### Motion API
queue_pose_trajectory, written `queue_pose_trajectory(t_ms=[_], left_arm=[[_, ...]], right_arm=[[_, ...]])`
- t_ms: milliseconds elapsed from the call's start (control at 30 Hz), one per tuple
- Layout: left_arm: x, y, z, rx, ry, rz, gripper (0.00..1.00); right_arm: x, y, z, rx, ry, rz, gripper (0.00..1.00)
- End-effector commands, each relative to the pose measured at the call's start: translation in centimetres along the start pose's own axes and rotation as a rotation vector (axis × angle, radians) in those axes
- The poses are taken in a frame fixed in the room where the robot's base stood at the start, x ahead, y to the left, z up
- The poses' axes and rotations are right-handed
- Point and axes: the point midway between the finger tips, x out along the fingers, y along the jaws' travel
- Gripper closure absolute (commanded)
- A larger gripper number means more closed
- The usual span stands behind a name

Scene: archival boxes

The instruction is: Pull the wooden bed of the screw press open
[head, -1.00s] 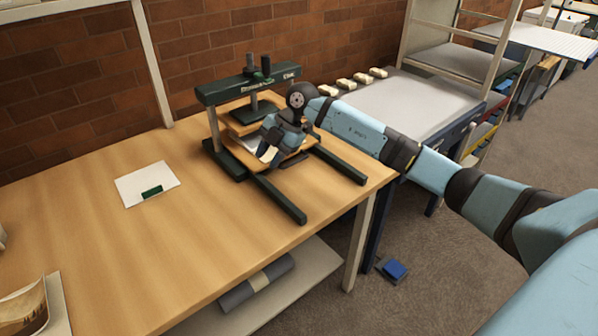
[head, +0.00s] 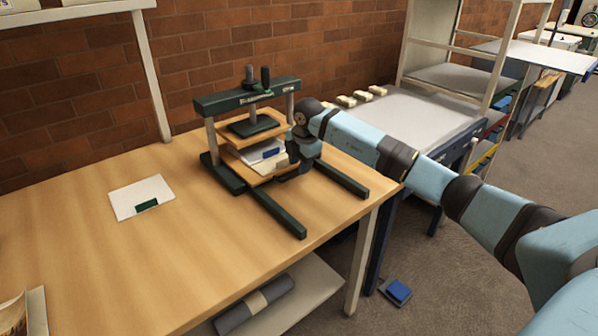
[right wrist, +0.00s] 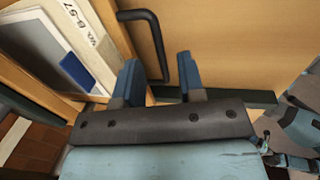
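The screw press (head: 236,100) stands on the wooden table, with a dark green crossbeam and base rails. Its wooden bed (head: 256,178) carries white sheets (head: 256,157) and a small blue piece (head: 271,152); the sheets and the blue piece (right wrist: 75,72) also show in the right wrist view. My right gripper (head: 287,172) is at the front right edge of the bed, its fingertips partly hidden there. In the right wrist view my right gripper (right wrist: 158,72) is open, fingers apart. A dark bent handle (right wrist: 157,40) reaches between and beyond the fingertips; contact is unclear. My left gripper is out of view.
A white sheet with a green piece (head: 142,197) lies on the table (head: 200,260), left of the press. Two dark rails (head: 275,213) run forward from the press. A grey-topped table (head: 405,115) with several small blocks stands to the right. The table front is clear.

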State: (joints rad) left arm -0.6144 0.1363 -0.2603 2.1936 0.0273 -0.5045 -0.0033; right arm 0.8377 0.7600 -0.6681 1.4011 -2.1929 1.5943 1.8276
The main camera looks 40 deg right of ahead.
Motion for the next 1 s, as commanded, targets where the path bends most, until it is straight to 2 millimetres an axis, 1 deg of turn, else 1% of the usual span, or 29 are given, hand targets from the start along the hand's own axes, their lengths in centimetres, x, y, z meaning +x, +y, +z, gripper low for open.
queue_pose_trajectory(t_ms=[33, 200, 533, 567, 600, 667, 700, 1000], left_arm=[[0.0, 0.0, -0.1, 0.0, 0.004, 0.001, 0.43], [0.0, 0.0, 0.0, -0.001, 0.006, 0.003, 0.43], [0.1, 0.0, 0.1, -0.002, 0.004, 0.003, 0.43], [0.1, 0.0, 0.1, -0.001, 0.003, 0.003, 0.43], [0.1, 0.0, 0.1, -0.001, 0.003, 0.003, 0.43], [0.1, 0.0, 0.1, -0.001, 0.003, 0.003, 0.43], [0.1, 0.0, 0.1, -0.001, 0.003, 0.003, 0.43], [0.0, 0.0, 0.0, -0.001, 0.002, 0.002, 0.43]], right_arm=[[0.9, 0.0, 0.0, 0.001, 0.0, -0.002, 0.64], [2.2, 0.0, 0.0, -0.001, 0.001, 0.0, 0.64], [2.6, 0.0, 0.0, -0.001, 0.0, 0.0, 0.64], [2.6, 0.0, 0.0, -0.001, 0.0, 0.0, 0.69], [2.5, 0.0, 0.0, -0.001, 0.0, 0.0, 0.78], [2.5, 0.0, 0.0, -0.001, 0.0, 0.0, 0.92], [2.5, 0.0, 0.0, -0.001, 0.0, 0.0, 1.0], [2.4, -0.1, 0.0, -0.001, 0.0, 0.0, 1.0]])
